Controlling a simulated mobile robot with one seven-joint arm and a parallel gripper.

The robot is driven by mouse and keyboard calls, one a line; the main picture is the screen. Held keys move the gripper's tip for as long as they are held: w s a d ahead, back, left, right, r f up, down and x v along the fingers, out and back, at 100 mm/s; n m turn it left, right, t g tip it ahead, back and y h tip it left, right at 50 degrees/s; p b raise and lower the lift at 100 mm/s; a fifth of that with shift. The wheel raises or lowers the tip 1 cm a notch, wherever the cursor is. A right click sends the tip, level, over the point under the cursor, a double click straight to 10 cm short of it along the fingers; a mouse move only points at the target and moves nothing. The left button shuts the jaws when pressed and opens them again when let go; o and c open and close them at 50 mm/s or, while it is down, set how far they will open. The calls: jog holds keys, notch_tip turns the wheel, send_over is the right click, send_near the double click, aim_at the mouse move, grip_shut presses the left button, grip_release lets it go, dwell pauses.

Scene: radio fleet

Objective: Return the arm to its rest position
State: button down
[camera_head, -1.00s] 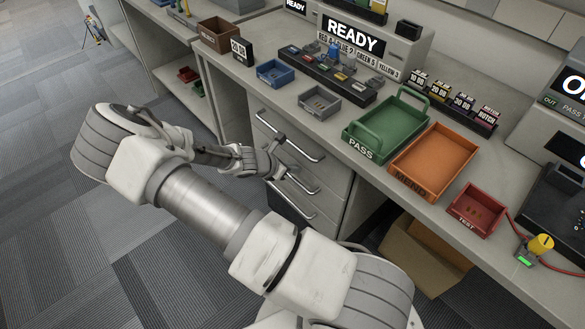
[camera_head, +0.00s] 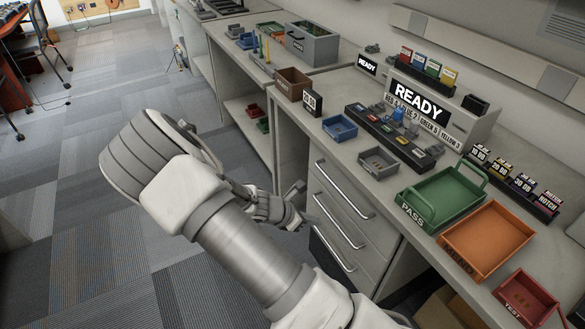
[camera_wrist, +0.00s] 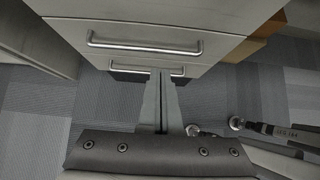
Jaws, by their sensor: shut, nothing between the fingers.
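My arm is folded in front of the bench in the head view, with my gripper (camera_head: 298,206) low beside the drawer fronts. In the wrist view my gripper (camera_wrist: 160,78) is shut, its two fingers together with nothing between them. The fingers point toward the drawer unit (camera_wrist: 150,22) and overlap the lower drawer's handle (camera_wrist: 135,66) in the picture. I cannot tell whether they touch it. The upper handle (camera_wrist: 145,44) lies above the fingertips in that view.
The bench above the drawers (camera_head: 338,205) carries a green PASS tray (camera_head: 425,211), an orange tray (camera_head: 485,240), a red TEST tray (camera_head: 525,300), a grey bin (camera_head: 379,163) and a blue bin (camera_head: 340,128). Open carpet (camera_head: 90,170) lies to the left.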

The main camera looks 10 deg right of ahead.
jog(key=s+a+r+m+t+y, duration=0.1)
jog(key=s+r+m+y, duration=0.2)
jog(key=s+r+m, duration=0.65)
jog(key=s+a+r+m+t+y, duration=0.1)
jog(key=s+a+r+m+y, duration=0.3)
jog(key=r, duration=1)
jog(key=s+d+r+m+t+y, duration=0.1)
jog(key=s+r+m+y, duration=0.1)
jog(key=s+r+m, duration=0.8)
notch_tip(320, 180, up, 14)
jog(key=w+n+p, duration=0.2)
jog(key=p, duration=1.1)
jog(key=shift+w+r, duration=0.25)
jog(key=shift+w, duration=0.15)
